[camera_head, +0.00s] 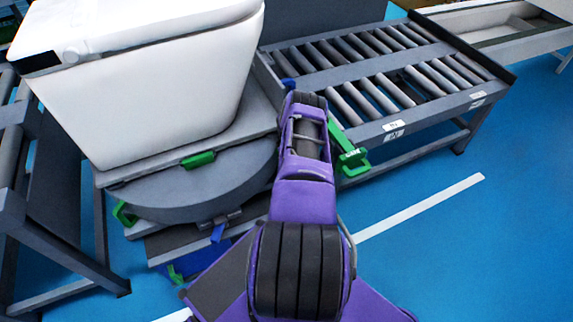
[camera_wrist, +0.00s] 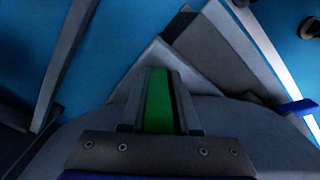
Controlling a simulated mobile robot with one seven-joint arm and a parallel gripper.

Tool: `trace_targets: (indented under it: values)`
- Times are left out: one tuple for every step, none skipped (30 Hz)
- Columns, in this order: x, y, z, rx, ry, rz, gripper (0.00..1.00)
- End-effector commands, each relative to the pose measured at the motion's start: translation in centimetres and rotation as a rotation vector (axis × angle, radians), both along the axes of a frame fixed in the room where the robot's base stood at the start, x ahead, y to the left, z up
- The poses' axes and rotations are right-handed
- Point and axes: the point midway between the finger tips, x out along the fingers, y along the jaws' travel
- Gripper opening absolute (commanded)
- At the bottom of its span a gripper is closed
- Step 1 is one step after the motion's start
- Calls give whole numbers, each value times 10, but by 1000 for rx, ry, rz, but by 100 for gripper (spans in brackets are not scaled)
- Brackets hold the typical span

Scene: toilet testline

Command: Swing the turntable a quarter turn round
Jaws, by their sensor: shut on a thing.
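The turntable (camera_head: 215,187) is a round grey disc with a square grey plate on top, at the left in the head view. A large white toilet (camera_head: 150,90) stands on it. One green handle (camera_head: 198,159) sits on the plate's front edge. In the wrist view my gripper (camera_wrist: 158,98) has its two grey fingers closed on a green handle (camera_wrist: 158,112), with grey turntable surfaces around it. In the head view my purple arm reaches to the turntable's right side and hides my fingers.
A roller conveyor (camera_head: 385,75) adjoins on the right, with a green lever (camera_head: 350,158) on its near side. Another grey frame (camera_head: 50,235) stands at the left. A blue lever (camera_head: 217,233) sticks out below the disc. Blue floor (camera_head: 440,245) with a white line is clear at the right.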

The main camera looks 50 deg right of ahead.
Motion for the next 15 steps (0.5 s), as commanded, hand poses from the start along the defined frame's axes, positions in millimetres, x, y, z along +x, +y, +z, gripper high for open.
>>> trace_targets:
  values:
    - [4,-7,2,-14,-15,-3,0]
    - [5,-8,3,-15,-15,-3,0]
    - [5,-8,3,-17,-17,-2,0]
    - [5,-9,3,-18,-18,-2,0]
    - [6,-9,3,-19,-18,-2,0]
    - [6,-10,3,-19,-18,-2,0]
    - [6,-10,3,-20,-18,-2,0]
    - [6,-10,4,-20,-18,-2,0]
    - [6,-10,4,-20,-18,-2,0]
    - [6,-10,4,-21,-19,-2,0]
    - [6,-10,4,-21,-19,-2,0]
    - [6,-11,4,-21,-19,-2,0]
    - [6,-11,4,-21,-19,-2,0]
    - [6,-11,4,-22,-19,-3,34]
    - [6,-11,4,-22,-19,-3,41]
